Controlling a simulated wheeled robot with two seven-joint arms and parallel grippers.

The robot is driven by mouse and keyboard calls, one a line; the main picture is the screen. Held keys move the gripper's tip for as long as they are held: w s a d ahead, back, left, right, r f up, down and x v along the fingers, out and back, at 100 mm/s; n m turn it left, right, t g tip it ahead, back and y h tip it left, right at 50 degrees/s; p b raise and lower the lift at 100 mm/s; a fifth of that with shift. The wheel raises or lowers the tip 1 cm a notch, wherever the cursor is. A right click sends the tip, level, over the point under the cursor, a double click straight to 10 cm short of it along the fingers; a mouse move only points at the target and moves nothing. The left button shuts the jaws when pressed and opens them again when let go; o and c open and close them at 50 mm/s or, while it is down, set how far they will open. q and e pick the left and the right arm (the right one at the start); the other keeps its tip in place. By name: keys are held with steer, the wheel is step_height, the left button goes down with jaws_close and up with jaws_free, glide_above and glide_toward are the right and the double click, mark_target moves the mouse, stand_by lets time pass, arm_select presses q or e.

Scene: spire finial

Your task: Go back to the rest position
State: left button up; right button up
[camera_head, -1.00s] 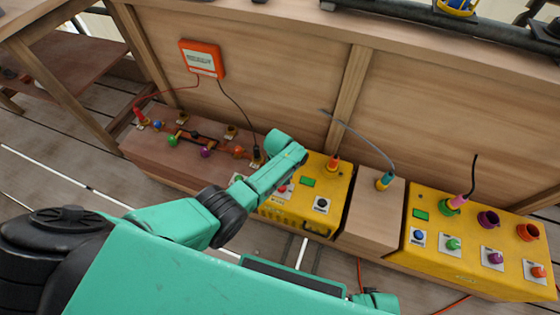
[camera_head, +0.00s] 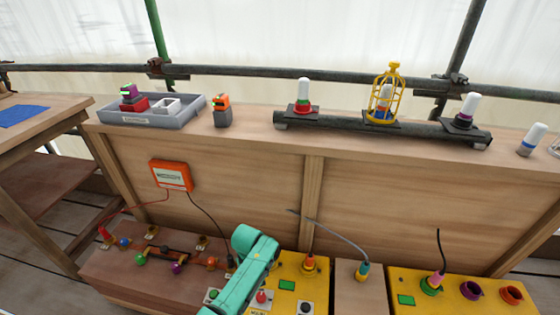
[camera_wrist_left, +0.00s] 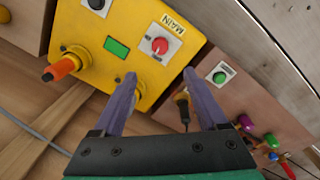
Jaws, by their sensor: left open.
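My left gripper shows in the left wrist view (camera_wrist_left: 160,95) with its two purple fingers apart and nothing between them. It hangs over the yellow box (camera_wrist_left: 85,30) with the red MAIN button (camera_wrist_left: 159,45) and the wooden panel with the green button (camera_wrist_left: 219,77). In the head view my left arm (camera_head: 244,270) comes up from the bottom and covers part of the panel beside the yellow box (camera_head: 290,268). Its fingers are hidden there. My right gripper is not in view.
A wooden wall stands behind the boxes. Its ledge holds a grey tray (camera_head: 122,118), an orange-topped block (camera_head: 222,110), a dark pipe with lamps (camera_head: 350,128) and a yellow cage (camera_head: 385,95). A red box (camera_head: 171,175) hangs on the wall, with cables running down to the wooden panel (camera_head: 110,265).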

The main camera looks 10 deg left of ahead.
arm_select(q)
steer(key=s+a+r+m+t, duration=0.2)
steer(key=s+a+r+m, duration=0.3)
steer(key=s+r, duration=0.25)
steer(key=s+a+r+m+t, duration=0.1)
steer(key=s+a+r+m, duration=0.35)
steer(key=s+r, duration=0.35)
steer(key=s+f+g, duration=0.1)
steer(key=s+f, duration=0.2)
steer(key=f, duration=2)
steer(key=s+a+f+g, duration=0.1)
steer(key=s+a+f, duration=0.2)
steer(key=s+f, duration=1.35)
step_height(320, 180, up, 14)
steer(key=s+p, duration=0.1)
steer(key=p, duration=1.2)
steer(key=shift+a+r, duration=0.15)
steer(key=shift+a, duration=0.15)
